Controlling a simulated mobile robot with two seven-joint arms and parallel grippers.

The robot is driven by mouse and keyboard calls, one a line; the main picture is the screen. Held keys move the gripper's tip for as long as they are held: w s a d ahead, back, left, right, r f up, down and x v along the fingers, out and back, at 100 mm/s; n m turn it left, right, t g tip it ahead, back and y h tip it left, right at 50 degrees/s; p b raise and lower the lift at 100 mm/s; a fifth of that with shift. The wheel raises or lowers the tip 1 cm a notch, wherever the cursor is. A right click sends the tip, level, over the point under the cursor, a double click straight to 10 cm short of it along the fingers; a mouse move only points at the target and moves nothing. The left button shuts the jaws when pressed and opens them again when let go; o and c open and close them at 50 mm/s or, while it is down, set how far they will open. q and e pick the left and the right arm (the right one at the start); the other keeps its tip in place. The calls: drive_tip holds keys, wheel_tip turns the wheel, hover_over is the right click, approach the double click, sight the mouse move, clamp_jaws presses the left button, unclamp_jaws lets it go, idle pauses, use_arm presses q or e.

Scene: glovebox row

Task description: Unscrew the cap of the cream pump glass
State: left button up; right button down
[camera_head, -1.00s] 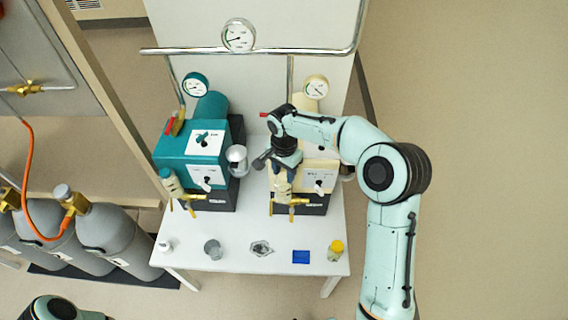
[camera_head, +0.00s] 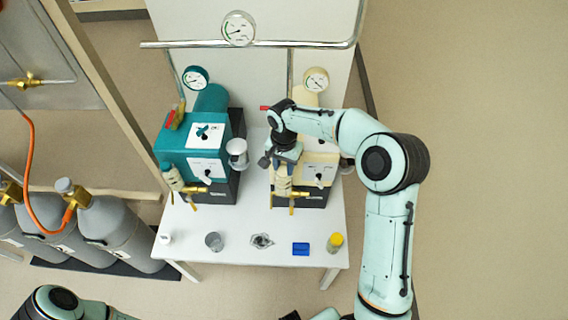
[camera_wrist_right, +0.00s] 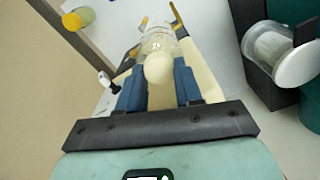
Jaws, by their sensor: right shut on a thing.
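The cream pump (camera_head: 318,148) stands at the right of the white table, with its clear glass (camera_head: 281,184) at its front left. My right gripper (camera_head: 284,160) is over this glass, pointing down. In the right wrist view, the blue fingers (camera_wrist_right: 160,86) stand on both sides of the rounded cream cap (camera_wrist_right: 158,68) on the glass (camera_wrist_right: 160,42). The gripper is shut on this cap. The finger contact is partly hidden in the head view.
The teal pump (camera_head: 190,150) stands to the left, with a whitish cup (camera_head: 237,153) at its side. A white cap-like piece (camera_head: 165,239), a glass beaker (camera_head: 214,241), a dish (camera_head: 262,241), a blue block (camera_head: 301,249) and a yellow-capped jar (camera_head: 335,242) line the table's front.

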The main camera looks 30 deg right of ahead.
drive_tip(key=n, duration=0.3)
drive_tip(key=shift+a+r+p, duration=0.1)
drive_tip(key=shift+p, duration=0.25)
drive_tip(key=n+p, duration=0.1)
drive_tip(key=n, duration=0.3)
drive_tip(key=shift+w+n, duration=0.1)
drive_tip(key=shift+n, duration=0.3)
drive_tip(key=n+p, duration=0.1)
drive_tip(key=n, duration=0.3)
drive_tip(key=shift+n, duration=0.3)
drive_tip(key=shift+a+n, duration=0.1)
drive_tip(key=shift+n, duration=1)
use_arm(q)
drive_tip(key=w+r, duration=0.4)
drive_tip(key=shift+r, duration=0.3)
use_arm(e)
drive_tip(key=c, duration=1)
unclamp_jaws()
